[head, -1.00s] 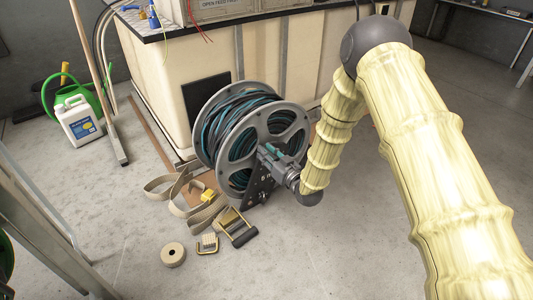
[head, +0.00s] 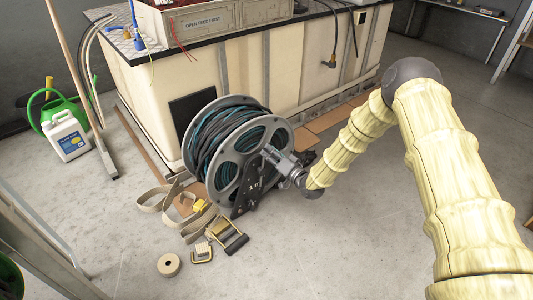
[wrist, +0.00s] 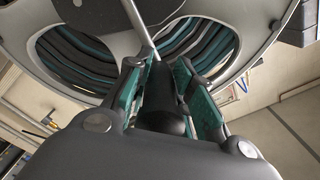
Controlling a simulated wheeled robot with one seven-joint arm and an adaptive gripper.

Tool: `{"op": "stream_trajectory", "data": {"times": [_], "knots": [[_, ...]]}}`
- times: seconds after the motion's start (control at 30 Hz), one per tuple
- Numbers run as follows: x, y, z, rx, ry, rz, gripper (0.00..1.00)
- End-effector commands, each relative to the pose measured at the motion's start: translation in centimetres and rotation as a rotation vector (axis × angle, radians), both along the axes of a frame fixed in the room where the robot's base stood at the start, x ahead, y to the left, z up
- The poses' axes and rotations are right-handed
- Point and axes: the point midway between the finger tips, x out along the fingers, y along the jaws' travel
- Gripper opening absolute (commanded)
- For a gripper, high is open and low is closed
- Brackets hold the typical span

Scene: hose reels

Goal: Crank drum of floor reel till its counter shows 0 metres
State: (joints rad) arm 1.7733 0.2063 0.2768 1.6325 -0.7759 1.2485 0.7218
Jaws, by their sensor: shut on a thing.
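The floor reel (head: 218,155) stands upright on the floor, its grey-flanged drum wound with dark and teal hose. A black side plate (head: 248,188) with small white marks is at its front right. My gripper (head: 276,155) reaches the right side of the drum from the right. In the wrist view, my gripper (wrist: 158,72) is shut on a black crank handle (wrist: 167,112), with a teal-padded finger on either side. A thin pale rod shows beyond the handle against the drum. I cannot make out any counter reading.
A cream tank (head: 270,75) stands close behind the reel. A webbing strap (head: 150,200), a ratchet buckle (head: 228,237) and a tape roll (head: 168,265) lie in front of it. A white jug (head: 67,137) stands at left. Floor to the right is mostly clear.

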Motion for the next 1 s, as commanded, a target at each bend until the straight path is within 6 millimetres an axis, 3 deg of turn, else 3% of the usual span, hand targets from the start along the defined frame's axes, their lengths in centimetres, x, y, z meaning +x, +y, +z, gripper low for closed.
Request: {"op": "stream_trajectory", "data": {"times": [0.73,0.77,0.8,0.9,1.0], "knots": [[0.9,-1.6,-0.1,-0.012,-0.01,-0.009,0.0],[0.9,-1.6,-0.1,-0.012,-0.01,-0.009,0.25],[0.9,-1.5,-0.1,-0.012,-0.01,-0.009,0.32],[0.9,-1.4,-0.1,-0.012,-0.009,-0.006,0.46],[0.8,-1.1,-0.2,-0.01,-0.008,-0.002,0.46]]}}
